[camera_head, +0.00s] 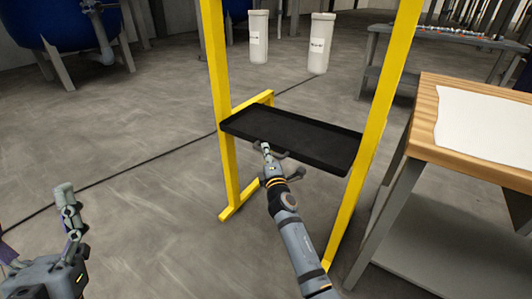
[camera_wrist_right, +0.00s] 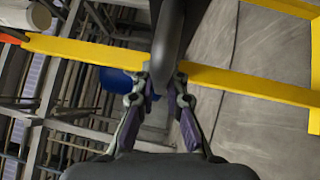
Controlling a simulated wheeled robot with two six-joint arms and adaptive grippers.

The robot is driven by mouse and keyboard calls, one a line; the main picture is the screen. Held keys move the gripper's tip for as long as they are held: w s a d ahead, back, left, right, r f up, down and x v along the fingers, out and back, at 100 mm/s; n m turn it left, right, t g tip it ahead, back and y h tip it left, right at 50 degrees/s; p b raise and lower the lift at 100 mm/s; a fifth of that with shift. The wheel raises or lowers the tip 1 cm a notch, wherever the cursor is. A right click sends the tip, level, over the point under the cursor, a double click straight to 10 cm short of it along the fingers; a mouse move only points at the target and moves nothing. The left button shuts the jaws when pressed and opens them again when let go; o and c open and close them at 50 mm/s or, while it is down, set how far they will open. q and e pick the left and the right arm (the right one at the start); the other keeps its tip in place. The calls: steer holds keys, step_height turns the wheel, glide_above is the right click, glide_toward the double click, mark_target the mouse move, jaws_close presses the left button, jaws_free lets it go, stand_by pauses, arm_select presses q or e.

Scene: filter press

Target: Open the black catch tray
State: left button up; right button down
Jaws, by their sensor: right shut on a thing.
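A wooden-topped workbench (camera_head: 475,160) with a white sheet (camera_head: 485,125) stands close on the right of the frame. Two white containers (camera_head: 259,38) stand behind it. A blue tank (camera_head: 60,30) on legs is at the back left.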

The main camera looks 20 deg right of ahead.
steer(key=shift+s+a, duration=0.15)
steer(key=shift+a, duration=0.1)
steer(key=c, duration=1.4)
jaws_free()
steer(key=shift+o, duration=0.2)
steer(key=s+a+f, duration=0.1)
steer(key=s, duration=1)
steer(key=shift+s+f, duration=0.35)
steer(key=shift+s, duration=0.05)
steer(key=shift+a, duration=0.1)
